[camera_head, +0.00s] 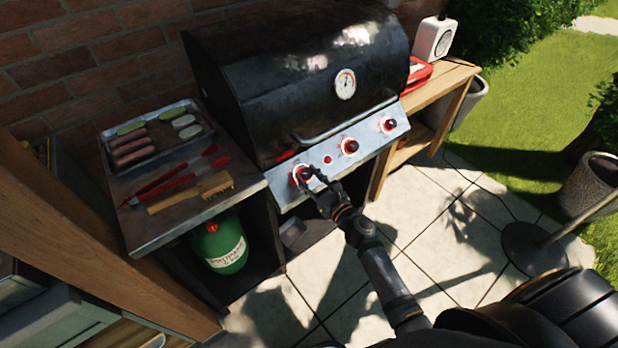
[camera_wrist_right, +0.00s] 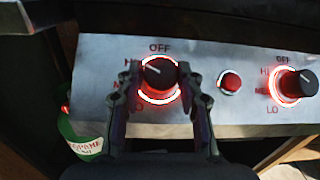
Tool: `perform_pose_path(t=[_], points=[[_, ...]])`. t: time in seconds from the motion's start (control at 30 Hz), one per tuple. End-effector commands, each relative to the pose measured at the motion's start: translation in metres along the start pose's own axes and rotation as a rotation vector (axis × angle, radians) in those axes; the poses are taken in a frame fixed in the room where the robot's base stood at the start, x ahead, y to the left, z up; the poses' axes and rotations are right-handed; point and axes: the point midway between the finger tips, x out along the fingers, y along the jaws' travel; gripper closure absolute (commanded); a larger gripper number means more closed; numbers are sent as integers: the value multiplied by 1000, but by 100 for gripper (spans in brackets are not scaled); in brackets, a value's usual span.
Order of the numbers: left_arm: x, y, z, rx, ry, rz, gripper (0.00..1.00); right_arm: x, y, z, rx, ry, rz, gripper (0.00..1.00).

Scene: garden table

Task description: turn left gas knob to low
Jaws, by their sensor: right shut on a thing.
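The left gas knob (camera_head: 302,173) is on the left end of the silver control panel (camera_head: 335,153) of a black grill. In the right wrist view the left knob (camera_wrist_right: 158,72) is dark, with a lit red ring around it. OFF is printed above it, H at its upper left and LO below left. My right gripper (camera_head: 316,180) is at this knob. In the wrist view its fingers (camera_wrist_right: 157,80) stand on either side of the knob, shut on it. They hide part of the markings. The knob's exact setting is hard to read. My left gripper is not in view.
The middle knob (camera_head: 349,146) and right knob (camera_head: 388,125) sit farther right, with a small red button (camera_head: 327,160) between left and middle. The left shelf holds a food tray (camera_head: 192,104), red tongs (camera_head: 180,176) and a brush (camera_head: 200,190). A green propane bottle (camera_head: 220,245) stands below.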

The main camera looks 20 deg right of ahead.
Motion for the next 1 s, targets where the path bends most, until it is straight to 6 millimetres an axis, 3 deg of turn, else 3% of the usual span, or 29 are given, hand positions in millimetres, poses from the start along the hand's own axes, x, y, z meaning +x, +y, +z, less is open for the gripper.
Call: perform_pose_path(t=[1.0], points=[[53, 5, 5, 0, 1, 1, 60, 3, -11, 1, -635, -67, 633, 95]])
